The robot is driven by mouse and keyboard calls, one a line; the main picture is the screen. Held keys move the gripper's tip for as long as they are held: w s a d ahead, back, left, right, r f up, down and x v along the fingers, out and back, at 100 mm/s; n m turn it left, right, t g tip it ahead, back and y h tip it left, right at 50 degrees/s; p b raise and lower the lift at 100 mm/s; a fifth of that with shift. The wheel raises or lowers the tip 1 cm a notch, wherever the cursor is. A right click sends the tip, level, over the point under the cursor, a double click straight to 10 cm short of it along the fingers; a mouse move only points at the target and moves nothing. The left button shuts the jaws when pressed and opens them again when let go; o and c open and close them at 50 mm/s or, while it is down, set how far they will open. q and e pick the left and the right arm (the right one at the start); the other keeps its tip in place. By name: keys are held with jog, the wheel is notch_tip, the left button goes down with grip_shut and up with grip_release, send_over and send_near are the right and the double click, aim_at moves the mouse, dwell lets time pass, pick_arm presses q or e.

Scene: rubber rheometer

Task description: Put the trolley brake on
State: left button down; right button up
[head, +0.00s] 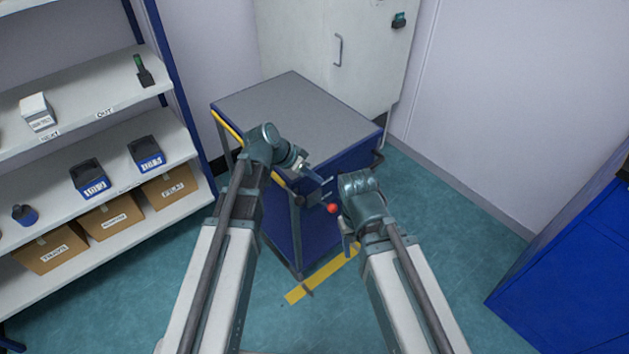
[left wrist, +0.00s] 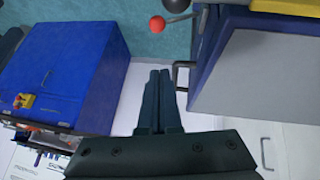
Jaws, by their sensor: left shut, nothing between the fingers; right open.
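My left gripper (head: 326,188) is shut and empty, in front of the trolley and just above the knob in the head view. In the left wrist view its fingertips (left wrist: 160,74) point towards the knob, apart from it. My right gripper (head: 349,245) is open, right of and below the knob, its fingers partly hidden.
A shelf rack (head: 110,225) with boxes and bins stands at the left. A pale cabinet (head: 310,50) is behind the trolley. A blue cabinet (head: 570,265) stands at the right. A yellow floor stripe (head: 322,273) runs before the trolley. Green floor (head: 455,240) is free at the right.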

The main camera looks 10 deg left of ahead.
pick_arm(q)
jog(key=b, duration=0.7)
send_over(328, 205)
jog(key=w, duration=0.1)
notch_tip(328, 205, down, 8)
jog(key=shift+r, duration=0.2)
jog(key=shift+s+f+b, duration=0.2)
jog(key=shift+f+b, duration=0.3)
jog(key=shift+s+f+b, duration=0.15)
jog(key=shift+f+b, duration=0.3)
jog(key=shift+f, duration=0.05)
jog(key=shift+s+f+b, duration=0.2)
jog(key=shift+f+b, duration=0.4)
